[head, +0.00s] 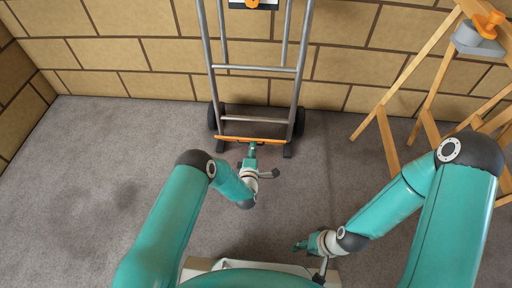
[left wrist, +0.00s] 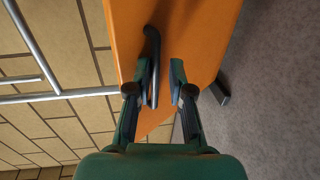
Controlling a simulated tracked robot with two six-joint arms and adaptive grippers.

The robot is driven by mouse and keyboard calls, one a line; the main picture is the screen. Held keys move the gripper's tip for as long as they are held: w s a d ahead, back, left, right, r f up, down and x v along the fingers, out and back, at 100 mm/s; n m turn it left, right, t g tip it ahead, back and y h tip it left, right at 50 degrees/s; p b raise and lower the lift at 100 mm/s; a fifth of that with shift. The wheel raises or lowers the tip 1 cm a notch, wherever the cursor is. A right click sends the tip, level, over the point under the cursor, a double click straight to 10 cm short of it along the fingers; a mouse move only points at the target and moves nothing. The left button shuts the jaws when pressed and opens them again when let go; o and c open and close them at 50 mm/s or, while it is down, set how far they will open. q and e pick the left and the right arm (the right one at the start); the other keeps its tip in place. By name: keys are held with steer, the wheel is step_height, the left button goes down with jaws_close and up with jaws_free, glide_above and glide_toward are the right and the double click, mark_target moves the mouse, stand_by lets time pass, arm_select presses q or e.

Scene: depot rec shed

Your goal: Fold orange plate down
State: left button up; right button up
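The orange plate (head: 236,138) shows as a narrow strip across the foot of a grey hand truck (head: 258,118) in the head view. It appears nearly edge-on, close to the frame. In the left wrist view the plate (left wrist: 190,38) is large and has a dark curved handle (left wrist: 152,42). My left gripper (head: 252,151) is at the plate. In its wrist view the fingers (left wrist: 163,72) are apart, with the handle between them, nearer the left finger. A gap shows on the right side. My right gripper (head: 301,246) is low, near my base, away from the plate; its finger opening is too small to judge.
The hand truck stands against a tan block wall (head: 130,60) on two black wheels (head: 213,117). A wooden stand (head: 432,75) with a grey and orange object (head: 480,35) is at the right. Grey carpet (head: 80,180) is clear at the left.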

arm_select(q)
steer(key=shift+o, duration=0.5)
steer(key=shift+s+a+f+g, duration=0.1)
steer(key=shift+s+f+g, duration=0.05)
steer(key=shift+f, duration=0.4)
steer(key=shift+s+a+f+g, duration=0.1)
steer(key=shift+f+g, duration=0.05)
steer(key=shift+f, duration=0.35)
steer(key=shift+r, duration=0.1)
steer(key=v, duration=1.2)
steer(key=shift+d+r, duration=0.15)
steer(key=shift+d, duration=0.05)
steer(key=shift+w, duration=0.15)
